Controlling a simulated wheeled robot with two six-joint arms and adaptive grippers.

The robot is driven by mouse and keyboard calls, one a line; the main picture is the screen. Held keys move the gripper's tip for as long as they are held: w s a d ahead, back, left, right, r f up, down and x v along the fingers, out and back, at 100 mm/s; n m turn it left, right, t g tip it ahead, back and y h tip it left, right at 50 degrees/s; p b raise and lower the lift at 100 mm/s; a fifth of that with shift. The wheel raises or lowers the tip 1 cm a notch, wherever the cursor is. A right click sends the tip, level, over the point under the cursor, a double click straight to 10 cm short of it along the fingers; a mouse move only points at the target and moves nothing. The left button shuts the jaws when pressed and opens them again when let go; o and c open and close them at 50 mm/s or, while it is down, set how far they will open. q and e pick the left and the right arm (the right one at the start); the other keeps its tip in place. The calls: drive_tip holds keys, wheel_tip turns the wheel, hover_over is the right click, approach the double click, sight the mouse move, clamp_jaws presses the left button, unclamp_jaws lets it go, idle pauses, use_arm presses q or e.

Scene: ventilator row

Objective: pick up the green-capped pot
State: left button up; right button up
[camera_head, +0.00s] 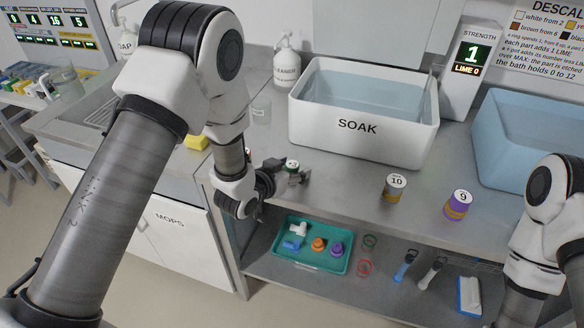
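A small pot with a white label reading 3 and a dark green top (292,166) stands near the counter's front edge, left of the soak tub. My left gripper (285,175) is low at this pot, its dark fingers beside and partly in front of it. The fingers hide the pot's lower part, and I cannot tell whether they touch it. My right arm shows at the right edge, but its gripper is out of the picture.
A pot marked 10 (394,189) and a purple-and-yellow pot marked 9 (458,205) stand to the right on the counter. The white SOAK tub (358,127) is behind. A teal tray (276,256) with small parts sits on the shelf below.

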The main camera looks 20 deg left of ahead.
use_arm(q)
drive_tip(key=shift+w+f, duration=0.1)
clamp_jaws()
